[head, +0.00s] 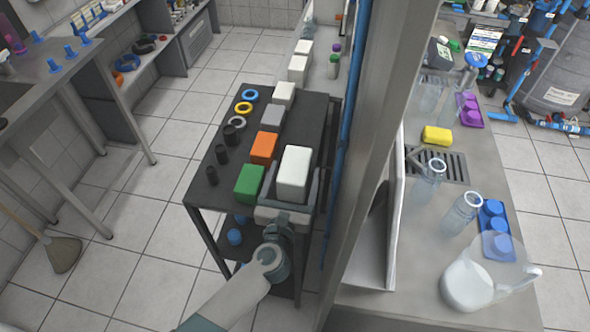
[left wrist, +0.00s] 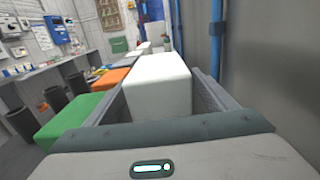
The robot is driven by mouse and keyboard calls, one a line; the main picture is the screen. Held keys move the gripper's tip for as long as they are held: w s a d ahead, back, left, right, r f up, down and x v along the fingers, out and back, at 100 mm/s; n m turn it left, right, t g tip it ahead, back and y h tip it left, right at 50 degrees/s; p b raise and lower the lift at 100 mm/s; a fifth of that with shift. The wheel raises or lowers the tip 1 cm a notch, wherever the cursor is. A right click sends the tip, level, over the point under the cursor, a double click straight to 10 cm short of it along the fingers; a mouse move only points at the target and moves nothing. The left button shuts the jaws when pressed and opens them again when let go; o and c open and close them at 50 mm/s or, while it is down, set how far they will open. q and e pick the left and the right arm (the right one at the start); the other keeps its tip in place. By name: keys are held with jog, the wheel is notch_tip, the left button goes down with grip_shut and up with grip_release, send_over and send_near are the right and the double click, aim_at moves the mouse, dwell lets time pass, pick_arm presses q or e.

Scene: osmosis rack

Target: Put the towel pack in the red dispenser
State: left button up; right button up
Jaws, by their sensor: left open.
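A white block (head: 294,170), which looks like the towel pack, stands upright at the near right of the dark cart top. It also shows in the left wrist view (left wrist: 158,85). My left gripper (head: 292,190) is open, with one finger on each side of the white block. In the left wrist view the fingers (left wrist: 162,100) flank it; I cannot tell whether they touch it. No red dispenser can be made out in either view. My right gripper is not in view.
A green block (head: 249,184) and an orange block (head: 263,147) stand close to the left on the cart (head: 205,180), with black cups and rings beyond. A grey post (head: 375,130) rises just right. A bench (head: 440,190) with glassware and a jug (head: 480,283) lies past it.

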pick_arm(q)
jog(key=shift+w+d+f, duration=0.1)
jog(key=shift+w+d, duration=0.1)
jog(key=shift+w, duration=0.45)
jog(key=c, duration=1.3)
jog(key=shift+c, duration=0.2)
notch_tip(320, 180, up, 10)
jog(key=shift+r+p, duration=0.1)
jog(key=shift+p, duration=0.4)
